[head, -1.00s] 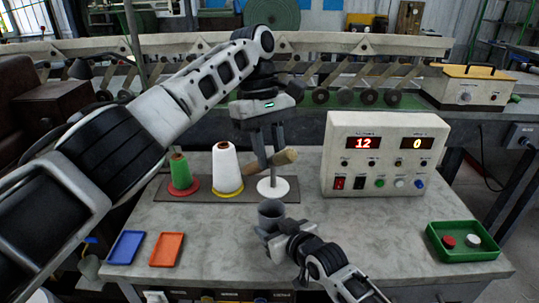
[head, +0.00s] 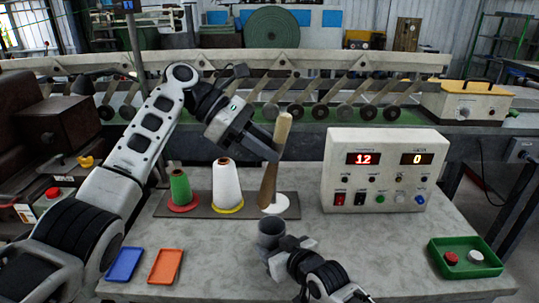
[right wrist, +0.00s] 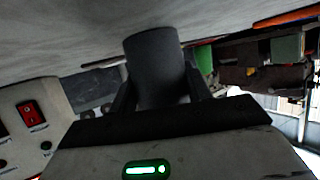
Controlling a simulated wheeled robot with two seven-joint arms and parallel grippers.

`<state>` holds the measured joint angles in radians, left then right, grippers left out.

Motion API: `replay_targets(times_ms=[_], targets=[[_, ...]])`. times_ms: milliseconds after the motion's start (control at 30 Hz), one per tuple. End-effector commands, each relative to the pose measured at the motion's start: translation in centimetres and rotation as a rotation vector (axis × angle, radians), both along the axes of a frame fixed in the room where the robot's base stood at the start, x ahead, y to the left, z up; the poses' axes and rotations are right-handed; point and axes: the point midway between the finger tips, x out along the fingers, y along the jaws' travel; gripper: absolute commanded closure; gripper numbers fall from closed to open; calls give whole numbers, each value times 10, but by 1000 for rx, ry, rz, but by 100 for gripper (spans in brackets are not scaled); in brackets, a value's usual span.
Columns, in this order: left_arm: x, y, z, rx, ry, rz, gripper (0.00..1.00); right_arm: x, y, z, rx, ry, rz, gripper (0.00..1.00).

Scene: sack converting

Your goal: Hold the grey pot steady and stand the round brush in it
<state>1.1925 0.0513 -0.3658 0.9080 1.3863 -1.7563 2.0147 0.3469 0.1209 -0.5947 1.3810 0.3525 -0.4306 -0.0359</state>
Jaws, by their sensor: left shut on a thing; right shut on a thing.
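The round brush (head: 283,132) has a pale wooden upper part and a brown lower part. My left gripper (head: 272,152) is shut on it and holds it nearly upright, leaning slightly, its lower end in front of the white disc. The grey pot (head: 270,228) stands on the table nearer to me, below the brush in the head view, and the brush is outside it. My right gripper (head: 286,246) is shut on the pot from the near right. In the right wrist view the pot (right wrist: 155,62) sits between the fingers; its inside is hidden there.
Behind the pot, a board (head: 200,211) carries a green cone (head: 180,187), a white cone (head: 227,182) and a white disc (head: 284,204). A control box (head: 372,190) stands right. Blue (head: 125,264) and orange (head: 165,266) trays lie left; a green tray (head: 464,268) lies right.

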Motion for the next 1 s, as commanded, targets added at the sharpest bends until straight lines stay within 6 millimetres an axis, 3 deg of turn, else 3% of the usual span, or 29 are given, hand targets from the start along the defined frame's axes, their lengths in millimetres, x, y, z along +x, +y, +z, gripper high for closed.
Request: replay_targets(times_ms=[200, 367, 1000], targets=[[6, 7, 16, -172, 18, 158, 100, 0, 0, -1, 0, 2, 0, 74], [8, 10, 18, -209, 19, 187, 100, 0, 0, -1, 0, 2, 0, 74], [8, 9, -30, -206, 19, 185, 100, 0, 0, -1, 0, 2, 0, 74]])
